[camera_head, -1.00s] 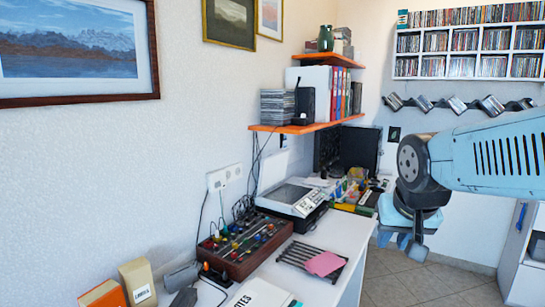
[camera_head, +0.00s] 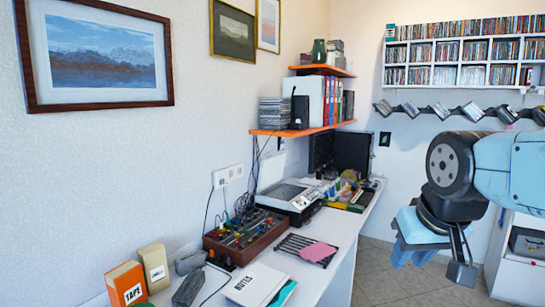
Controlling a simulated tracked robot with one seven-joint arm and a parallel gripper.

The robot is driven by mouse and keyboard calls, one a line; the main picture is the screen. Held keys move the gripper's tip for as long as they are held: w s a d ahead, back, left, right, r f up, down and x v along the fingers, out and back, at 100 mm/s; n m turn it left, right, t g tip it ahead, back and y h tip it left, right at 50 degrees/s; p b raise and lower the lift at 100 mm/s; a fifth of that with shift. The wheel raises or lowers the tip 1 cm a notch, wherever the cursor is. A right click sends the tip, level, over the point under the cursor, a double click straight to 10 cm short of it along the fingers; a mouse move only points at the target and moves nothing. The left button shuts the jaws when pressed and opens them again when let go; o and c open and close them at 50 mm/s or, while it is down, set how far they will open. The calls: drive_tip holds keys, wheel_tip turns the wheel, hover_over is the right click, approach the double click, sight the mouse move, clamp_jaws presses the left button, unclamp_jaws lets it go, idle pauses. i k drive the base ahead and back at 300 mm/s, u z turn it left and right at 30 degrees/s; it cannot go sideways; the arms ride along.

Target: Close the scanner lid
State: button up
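The scanner (camera_head: 292,196) sits on the white desk against the left wall, with its grey top glass and white frame showing. A pale upright panel (camera_head: 270,169) stands behind it against the wall and looks like its raised lid, though it is small and partly hidden. My gripper (camera_head: 428,262) hangs at the right, pointing down, in front of the desk's right side and well apart from the scanner. Its fingers are seen at an angle, and their opening is unclear.
The mixer (camera_head: 245,238) stands in front of the scanner, with a black rack and pink notes (camera_head: 318,252) beside it. An orange shelf (camera_head: 300,130) overhangs the desk behind. A monitor (camera_head: 321,152) stands farther back. Open floor (camera_head: 385,280) lies right of the desk.

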sight(271, 168)
drive_tip(key=z, duration=1.3)
drive_tip(key=i, duration=2.7)
drive_tip(key=u, duration=2.65)
